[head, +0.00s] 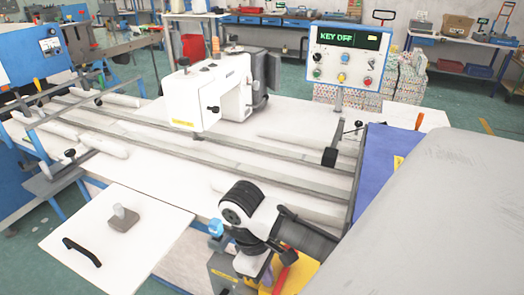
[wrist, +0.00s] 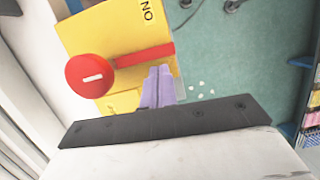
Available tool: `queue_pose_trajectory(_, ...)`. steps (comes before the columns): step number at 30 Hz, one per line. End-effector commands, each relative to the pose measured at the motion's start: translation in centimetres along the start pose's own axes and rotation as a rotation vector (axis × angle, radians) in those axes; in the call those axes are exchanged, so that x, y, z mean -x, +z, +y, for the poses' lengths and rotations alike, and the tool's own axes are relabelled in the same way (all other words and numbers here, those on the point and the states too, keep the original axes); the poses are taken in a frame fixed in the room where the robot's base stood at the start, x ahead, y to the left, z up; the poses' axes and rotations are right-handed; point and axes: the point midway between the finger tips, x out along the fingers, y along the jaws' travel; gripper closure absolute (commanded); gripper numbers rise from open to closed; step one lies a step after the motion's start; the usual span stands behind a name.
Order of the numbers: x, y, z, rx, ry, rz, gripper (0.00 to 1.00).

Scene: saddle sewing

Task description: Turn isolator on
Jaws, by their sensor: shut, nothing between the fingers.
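The isolator is a yellow plate (wrist: 95,35) with a red round knob (wrist: 90,76) and a red lever (wrist: 145,57) reaching to the right in the wrist view. A black "ON" label sits near the plate's upper edge, turned in the picture. My gripper (wrist: 160,72) has lilac fingers, shut and empty, with the tips right beside the lever near its outer end. I cannot tell if they touch it. In the head view the red lever (head: 285,264) shows beside my gripper, low in the picture, partly hidden by my arm.
A control box (head: 345,55) behind the table reads "KEY OFF". A white sewing machine (head: 212,95) stands on the long white table with rails (head: 170,140). A white board (head: 110,250) with a black handle is at front left.

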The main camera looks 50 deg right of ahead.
Motion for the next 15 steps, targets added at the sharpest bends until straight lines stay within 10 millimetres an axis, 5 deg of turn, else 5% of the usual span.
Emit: queue_pose_trajectory(15, -0.05, 0.23, -0.10, 0.087, 0.023, 0.000, 1.00)
